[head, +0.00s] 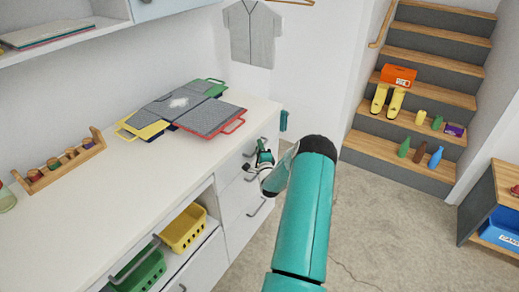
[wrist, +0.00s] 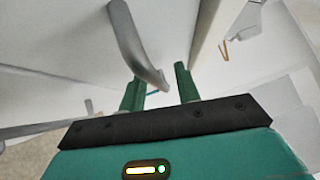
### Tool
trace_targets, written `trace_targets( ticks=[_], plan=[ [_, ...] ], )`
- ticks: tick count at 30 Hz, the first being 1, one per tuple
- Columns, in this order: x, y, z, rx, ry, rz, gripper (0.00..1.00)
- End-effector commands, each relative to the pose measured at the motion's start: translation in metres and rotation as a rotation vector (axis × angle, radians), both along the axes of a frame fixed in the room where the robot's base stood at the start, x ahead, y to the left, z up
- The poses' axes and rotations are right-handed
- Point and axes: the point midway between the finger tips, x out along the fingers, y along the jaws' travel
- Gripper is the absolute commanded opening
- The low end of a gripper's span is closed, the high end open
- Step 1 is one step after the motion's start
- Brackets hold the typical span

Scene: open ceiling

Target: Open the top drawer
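The top drawer (head: 239,165) is the uppermost white drawer front at the far end of the long white counter; it looks shut in the head view. My gripper (head: 262,157) is at its front, partly hiding its handle. In the wrist view a grey bar handle (wrist: 127,35) runs down toward my gripper (wrist: 160,88). Its lower end sits between the two green fingers, which are apart. I cannot tell whether either finger touches the handle.
Lower drawers (head: 240,200) with similar handles sit beneath. A yellow basket (head: 183,228) and a green basket (head: 140,272) stand on the shelf below. Stairs (head: 415,85) rise at right; the floor (head: 385,220) between is clear.

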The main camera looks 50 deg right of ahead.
Motion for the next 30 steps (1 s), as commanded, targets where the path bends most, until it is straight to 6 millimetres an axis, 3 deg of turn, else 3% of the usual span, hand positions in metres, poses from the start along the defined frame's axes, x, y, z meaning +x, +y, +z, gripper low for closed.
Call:
trace_targets(
  ticks=[6, 12, 23, 30],
  plan=[
    [0.001, -0.001, 0.0, 0.0, 0.0, 0.0, 0.32],
    [0.0, -0.001, 0.0, 0.0, 0.0, 0.0, 0.0],
    [-0.005, -0.001, 0.0, -0.001, 0.001, -0.001, 0.0],
    [-0.036, -0.005, 0.0, -0.001, 0.001, -0.002, 0.0]
  ],
)
